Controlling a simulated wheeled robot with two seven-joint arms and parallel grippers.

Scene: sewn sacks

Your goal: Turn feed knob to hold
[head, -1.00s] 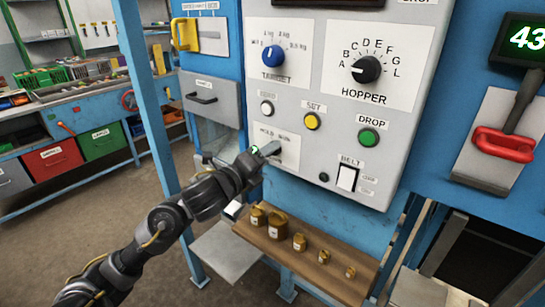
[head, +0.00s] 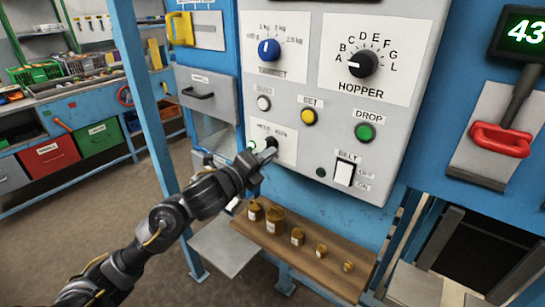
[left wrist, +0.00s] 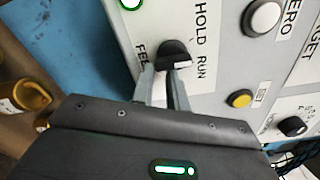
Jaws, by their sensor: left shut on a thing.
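The feed knob (head: 271,141) is a small black knob on a white plate low on the grey panel, under the words HOLD and RUN. In the left wrist view the knob (left wrist: 174,50) shows a white mark on its side towards RUN. My left gripper (head: 266,153) reaches it from the lower left and partly hides it. In the left wrist view the fingers of the gripper (left wrist: 164,84) are shut on the knob. My right gripper is not in view.
A green-lit lamp (left wrist: 131,3) sits beside the knob. A yellow button (head: 308,116), a green DROP button (head: 365,132) and a white BELT switch (head: 344,173) are nearby. Below, a wooden shelf (head: 325,273) holds several brass weights.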

